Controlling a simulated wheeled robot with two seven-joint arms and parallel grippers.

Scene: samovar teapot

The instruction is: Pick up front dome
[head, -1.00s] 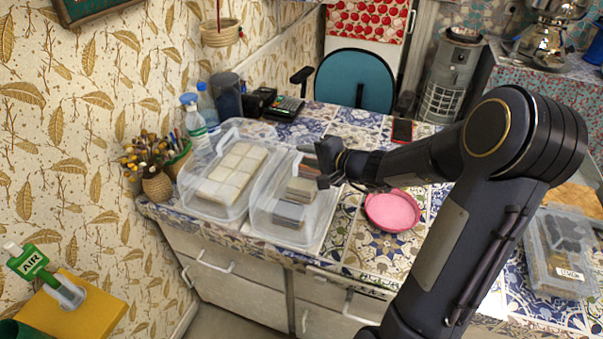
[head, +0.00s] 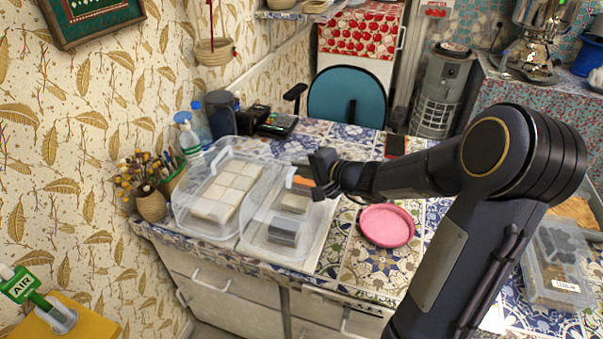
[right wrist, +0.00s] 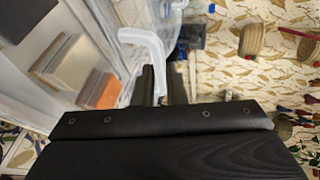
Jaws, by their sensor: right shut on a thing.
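The front dome (head: 262,222) is a clear plastic cover over small blocks on the counter, beside a similar dome (head: 186,196) over pale tiles. My right gripper (head: 318,176) is at the upper right of the front dome. In the right wrist view, my right gripper (right wrist: 162,88) is shut on a whitish, bent handle (right wrist: 146,42), which appears to belong to this dome. The fingers partly hide the handle. I cannot tell whether the dome's rim rests on the tray or is raised. My left gripper is not in view.
Under the front dome are a grey block (head: 284,232), a pale block (head: 295,202) and an orange one (head: 304,181). A pink dish (head: 387,226) lies to the right. Bottles and a brush pot (head: 151,204) stand at the left wall. A teal chair (head: 347,99) is behind.

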